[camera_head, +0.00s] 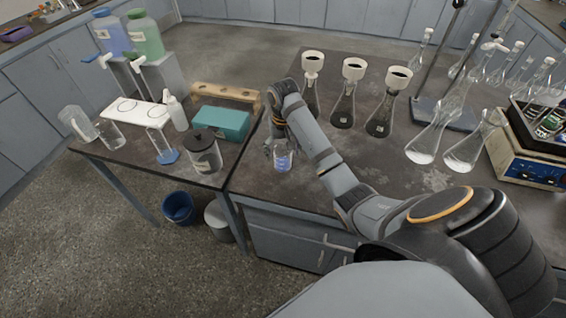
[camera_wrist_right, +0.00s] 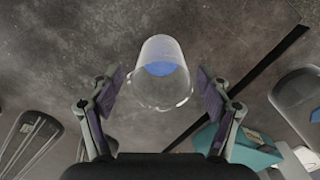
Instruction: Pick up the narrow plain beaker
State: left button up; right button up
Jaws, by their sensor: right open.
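A small clear glass beaker with blue in it (camera_head: 283,161) stands on the dark bench near its front left edge. In the right wrist view the beaker (camera_wrist_right: 160,85) sits between the two fingers, with a gap on both sides. My right gripper (camera_head: 278,140) is at the beaker in the head view, and its fingers (camera_wrist_right: 159,92) are open around it in the wrist view. My left gripper is not in view.
A dark-lidded jar (camera_head: 204,158), a teal box (camera_head: 221,122) and a blue-footed cylinder (camera_head: 160,142) stand left of the beaker. Several flasks with funnels, one here (camera_head: 344,105), stand behind it. The bench to its right is partly covered by my arm.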

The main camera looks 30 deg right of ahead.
aim_at(283, 160)
notch_tip(283, 160, down, 4)
jog(key=shift+w+a+r+b, duration=0.1)
jog(key=shift+w+b, duration=0.05)
jog(key=shift+b, duration=0.8)
jog(key=shift+f, duration=0.3)
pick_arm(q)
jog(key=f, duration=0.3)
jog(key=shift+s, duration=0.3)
pick_arm(e)
jog(key=shift+r, duration=0.15)
jog(key=shift+c, duration=1.1)
jog(key=c, duration=1.1)
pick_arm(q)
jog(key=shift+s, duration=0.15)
